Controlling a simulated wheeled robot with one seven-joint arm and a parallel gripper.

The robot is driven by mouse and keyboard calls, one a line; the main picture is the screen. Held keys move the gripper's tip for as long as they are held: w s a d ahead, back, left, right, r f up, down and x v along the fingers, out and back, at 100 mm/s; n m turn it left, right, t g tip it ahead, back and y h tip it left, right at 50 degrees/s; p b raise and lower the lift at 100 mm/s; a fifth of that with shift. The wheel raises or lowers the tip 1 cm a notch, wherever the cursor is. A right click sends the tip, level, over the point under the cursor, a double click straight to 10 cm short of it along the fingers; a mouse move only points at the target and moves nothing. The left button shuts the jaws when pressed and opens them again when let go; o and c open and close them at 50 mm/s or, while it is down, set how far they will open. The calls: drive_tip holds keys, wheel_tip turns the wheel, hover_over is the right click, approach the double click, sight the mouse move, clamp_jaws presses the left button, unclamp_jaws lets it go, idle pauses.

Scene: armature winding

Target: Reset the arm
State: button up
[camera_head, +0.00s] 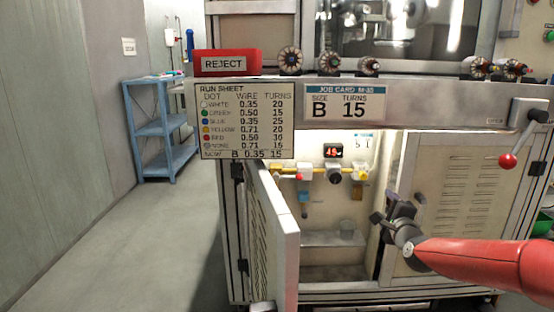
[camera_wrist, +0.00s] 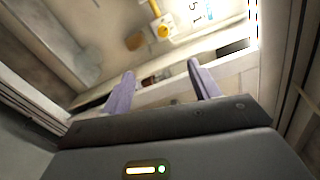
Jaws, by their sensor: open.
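My gripper (camera_wrist: 160,92) is open and empty in the wrist view, its two pale purple fingers spread apart. In the head view my gripper (camera_head: 378,218) is at the right side of the open cabinet bay, by the edge of the closed right door (camera_head: 440,190). My red arm reaches in from the right. The wrist view looks at a tilt into the bay, with a yellow fitting (camera_wrist: 160,28) beyond the fingers. Nothing is between the fingertips that I can tell as held.
The left cabinet door (camera_head: 270,235) stands open toward me. Inside are valves on a yellow pipe (camera_head: 315,172) and a red display (camera_head: 333,151). A lever with a red knob (camera_head: 508,160) is at the right. Above are a red REJECT bin (camera_head: 226,63) and several armatures (camera_head: 290,60). Floor at left is clear.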

drive_tip(key=s+a+f+n+g+p, duration=0.1)
drive_tip(key=s+a+f+n+g, duration=0.15)
drive_tip(key=a+n, duration=0.3)
drive_tip(key=s+a+f+n+g+p, duration=0.1)
drive_tip(key=s+a+f+n+g, duration=0.1)
drive_tip(key=s+a+n+g, duration=0.35)
drive_tip(key=s+a+r+n+g+p, duration=0.1)
drive_tip(key=s+r+n, duration=0.1)
drive_tip(key=s, duration=0.8)
drive_tip(key=s+a+r+n+g+p, duration=0.1)
drive_tip(key=s+n, duration=0.3)
drive_tip(key=s, duration=0.7)
drive_tip(key=s+a+r+n+g+p, duration=0.1)
drive_tip(key=s+a+r+n+g, duration=0.1)
drive_tip(key=s, duration=0.9)
drive_tip(key=shift+a+r+n, duration=0.4)
drive_tip(key=shift+r+n, duration=0.35)
drive_tip(key=shift+n, duration=0.05)
